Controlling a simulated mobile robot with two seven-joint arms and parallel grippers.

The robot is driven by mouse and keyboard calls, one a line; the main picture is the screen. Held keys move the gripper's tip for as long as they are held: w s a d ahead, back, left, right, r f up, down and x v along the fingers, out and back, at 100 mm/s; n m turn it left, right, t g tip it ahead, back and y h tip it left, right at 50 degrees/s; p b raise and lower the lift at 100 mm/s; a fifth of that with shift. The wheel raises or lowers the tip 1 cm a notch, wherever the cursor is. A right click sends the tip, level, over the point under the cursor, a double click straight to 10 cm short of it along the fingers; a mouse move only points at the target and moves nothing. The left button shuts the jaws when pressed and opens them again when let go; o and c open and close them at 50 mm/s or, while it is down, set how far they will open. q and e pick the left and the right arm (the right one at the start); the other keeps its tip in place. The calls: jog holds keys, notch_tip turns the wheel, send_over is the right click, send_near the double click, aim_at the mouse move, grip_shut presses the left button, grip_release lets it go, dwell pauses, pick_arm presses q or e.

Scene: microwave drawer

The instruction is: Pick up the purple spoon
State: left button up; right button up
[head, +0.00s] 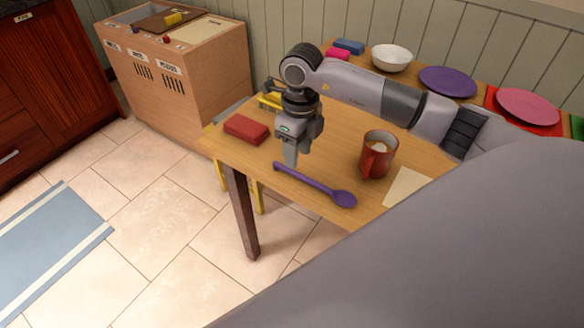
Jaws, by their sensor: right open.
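The purple spoon (316,186) lies on the wooden table (334,130) along its front edge, with its bowl to the right and its handle end to the left. My right gripper (290,160) points down just behind the handle end of the spoon, a little above the table. It is open and holds nothing. The gap between its fingers is hard to see from this side. My left gripper is not in view.
A red mug (378,155) stands behind the spoon's bowl. A red block (246,129) lies left of my gripper. A white bowl (391,58), a purple plate (447,81) and a pink plate (527,106) are at the back. A paper sheet (407,187) lies right of the spoon.

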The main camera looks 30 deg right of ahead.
aim_at(300, 175)
jog(key=shift+w+d+f, duration=0.1)
jog(key=shift+d+f, duration=0.05)
jog(key=shift+d, duration=0.1)
notch_tip(300, 175, down, 7)
jog(key=shift+d+r+p, duration=0.1)
jog(key=shift+r+p, duration=0.1)
jog(key=shift+p, duration=0.15)
grip_shut()
